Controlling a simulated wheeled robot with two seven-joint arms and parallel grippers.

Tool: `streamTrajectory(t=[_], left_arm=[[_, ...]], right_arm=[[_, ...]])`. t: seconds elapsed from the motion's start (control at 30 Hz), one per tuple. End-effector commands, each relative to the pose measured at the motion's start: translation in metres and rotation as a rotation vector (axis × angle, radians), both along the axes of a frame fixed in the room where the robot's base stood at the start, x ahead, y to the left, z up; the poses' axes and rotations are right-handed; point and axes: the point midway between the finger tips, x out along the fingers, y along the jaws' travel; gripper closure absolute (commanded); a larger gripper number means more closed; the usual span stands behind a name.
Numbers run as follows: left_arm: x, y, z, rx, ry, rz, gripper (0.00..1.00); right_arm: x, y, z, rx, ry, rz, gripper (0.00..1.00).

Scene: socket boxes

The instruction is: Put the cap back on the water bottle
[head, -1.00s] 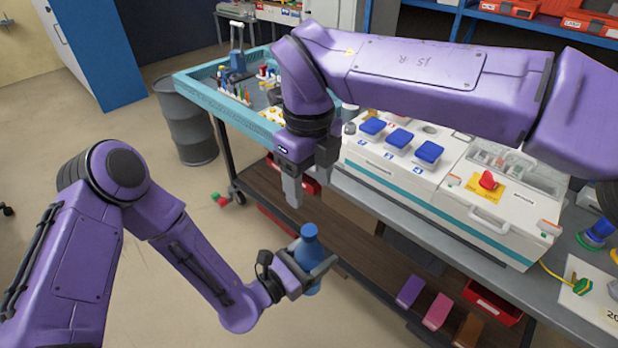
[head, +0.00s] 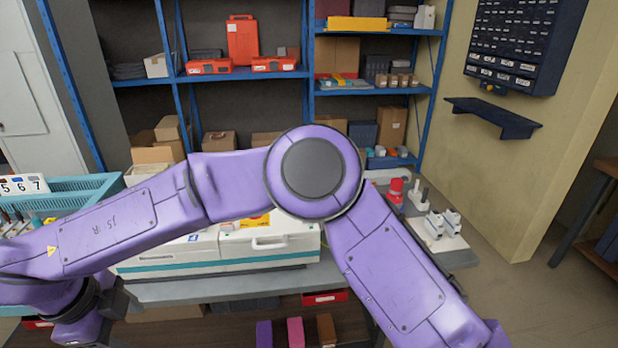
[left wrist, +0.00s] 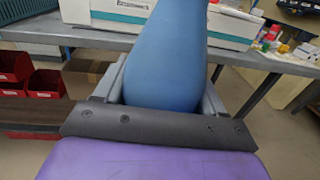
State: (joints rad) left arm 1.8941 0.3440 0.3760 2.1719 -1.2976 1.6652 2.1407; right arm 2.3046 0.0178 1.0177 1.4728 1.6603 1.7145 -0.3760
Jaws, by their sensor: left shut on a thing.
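The blue water bottle (left wrist: 167,52) stands large in the left wrist view, and its top is cut off by the upper frame edge. My left gripper (left wrist: 163,88) is shut around it, a grey finger on each side. Neither the bottle nor my left gripper shows in the head view now. My right arm crosses the head view, and its wrist is at the lower left. The dark body of my right gripper (head: 112,300) shows only in part there; its fingers are not clear. I cannot make out a bottle cap in either current view.
A grey workbench (head: 190,291) carries a white socket box (head: 275,240) behind my right arm. A teal tray (head: 85,190) is at the left. Small fixtures stand at the bench's right end. Red bins (left wrist: 45,84) sit under the bench. Blue shelving fills the back; open floor lies right.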

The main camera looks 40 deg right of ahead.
Motion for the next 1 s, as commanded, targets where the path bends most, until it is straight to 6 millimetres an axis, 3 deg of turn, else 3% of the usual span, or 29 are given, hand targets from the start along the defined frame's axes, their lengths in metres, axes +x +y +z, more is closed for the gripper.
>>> streamTrajectory(t=[0.03, 0.13, 0.27, 0.37, 0.4, 0.5, 0.6, 0.73, 0.83, 1.0], left_arm=[[0.000, 0.000, 0.000, -0.001, -0.001, 0.000, 1.00], [0.000, 0.000, 0.000, -0.001, -0.001, 0.000, 1.00], [0.000, 0.000, 0.000, -0.001, -0.001, 0.000, 1.00], [0.000, 0.000, 0.001, -0.001, -0.001, 0.000, 1.00], [0.000, 0.000, 0.001, -0.001, -0.001, 0.000, 1.00], [0.000, 0.000, 0.001, -0.001, -0.001, 0.000, 1.00], [0.000, 0.000, 0.001, -0.001, -0.001, 0.000, 1.00], [0.000, 0.000, 0.001, -0.001, -0.001, 0.000, 1.00], [0.000, 0.000, 0.001, -0.001, -0.001, 0.000, 1.00], [0.000, 0.000, 0.001, -0.001, -0.001, 0.000, 1.00]], right_arm=[[0.007, -0.028, -0.037, -0.103, -0.023, 0.032, 0.38], [0.017, -0.087, -0.106, -0.307, -0.080, 0.150, 0.38], [0.003, -0.164, -0.192, -0.532, -0.099, 0.423, 0.38], [-0.037, -0.216, -0.255, -0.623, -0.053, 0.710, 0.38], [-0.059, -0.234, -0.276, -0.630, -0.021, 0.831, 0.38], [-0.124, -0.268, -0.316, -0.584, 0.078, 1.099, 0.38], [-0.187, -0.290, -0.336, -0.491, 0.173, 1.290, 0.38], [-0.243, -0.304, -0.343, -0.383, 0.258, 1.428, 0.38], [-0.262, -0.309, -0.344, -0.341, 0.286, 1.469, 0.38], [-0.266, -0.309, -0.344, -0.331, 0.289, 1.481, 0.38]])
